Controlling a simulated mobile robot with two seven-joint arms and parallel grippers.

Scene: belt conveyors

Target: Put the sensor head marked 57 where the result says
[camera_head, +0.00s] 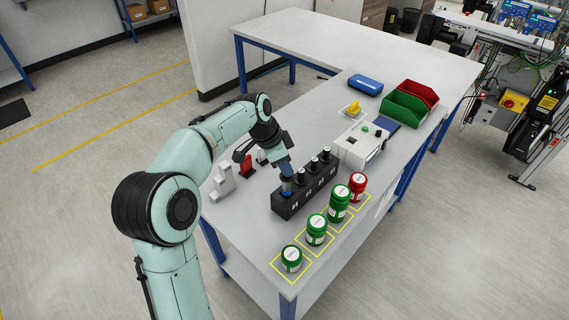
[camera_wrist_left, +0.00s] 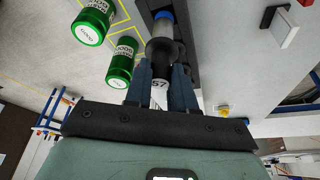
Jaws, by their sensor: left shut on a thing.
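My left gripper (camera_head: 287,179) is shut on the sensor head marked 57 (camera_wrist_left: 158,84), which is black and grey with a blue end. Its 57 label shows between the fingers in the left wrist view. It is at the near-left end of a black rack (camera_head: 310,196); I cannot tell whether it is seated in it or just above. Several other dark sensor heads with pale tops (camera_head: 314,163) stand along the rack. A white instrument box (camera_head: 355,147) with a green button stands behind the rack; I cannot read a result on it. My right gripper is not in view.
A green bin (camera_head: 403,109), a red bin (camera_head: 420,92), a blue box (camera_head: 365,84) and a yellow object (camera_head: 352,107) lie farther back. The rear table is clear.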

